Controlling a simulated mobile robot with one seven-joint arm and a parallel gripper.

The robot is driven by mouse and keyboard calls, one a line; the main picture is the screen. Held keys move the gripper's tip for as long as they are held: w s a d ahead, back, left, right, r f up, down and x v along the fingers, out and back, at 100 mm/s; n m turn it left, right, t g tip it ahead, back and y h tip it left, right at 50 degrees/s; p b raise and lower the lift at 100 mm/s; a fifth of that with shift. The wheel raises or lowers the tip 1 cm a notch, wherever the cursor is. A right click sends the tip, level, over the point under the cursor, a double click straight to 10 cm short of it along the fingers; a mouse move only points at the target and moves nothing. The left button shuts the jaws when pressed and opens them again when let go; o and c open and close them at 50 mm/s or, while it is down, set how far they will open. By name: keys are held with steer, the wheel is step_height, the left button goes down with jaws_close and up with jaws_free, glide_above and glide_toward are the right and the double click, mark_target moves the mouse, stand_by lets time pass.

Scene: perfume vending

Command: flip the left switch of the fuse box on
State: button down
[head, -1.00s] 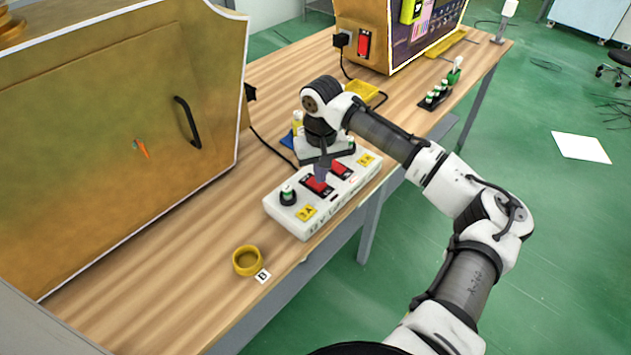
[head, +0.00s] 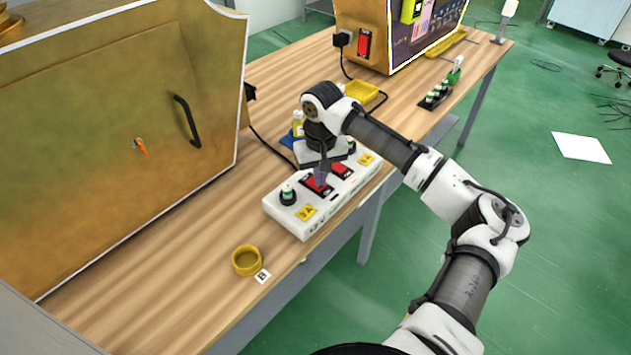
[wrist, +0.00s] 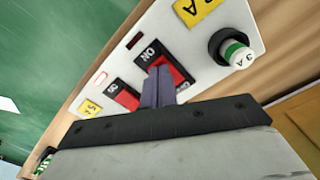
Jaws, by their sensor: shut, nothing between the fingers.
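The white fuse box (head: 290,222) lies on the wooden table near its front edge, with two red rocker switches in black frames. The left switch (head: 310,184) is partly hidden by my gripper (head: 321,180) in the head view. The right switch (head: 341,169) is clear of the fingers. In the wrist view, my shut, empty gripper (wrist: 157,72) is over the left switch (wrist: 180,76), its tips at or very close to the end beside the ON mark. Contact and the rocker's tilt cannot be told. The right switch also shows in the wrist view (wrist: 127,98).
A green-topped fuse (head: 288,194) stands at the box's left end. A yellow ring-shaped dish (head: 247,261) is front left. A large gold cabinet (head: 110,130) is on the left; a gold machine (head: 370,35) is behind. Bare table lies left of the box.

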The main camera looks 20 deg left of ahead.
steer(key=shift+f, duration=0.35)
step_height(320, 180, up, 7)
steer(key=p, duration=0.6)
steer(key=shift+r+p, duration=0.1)
steer(key=shift+p, duration=0.25)
stand_by(0.4)
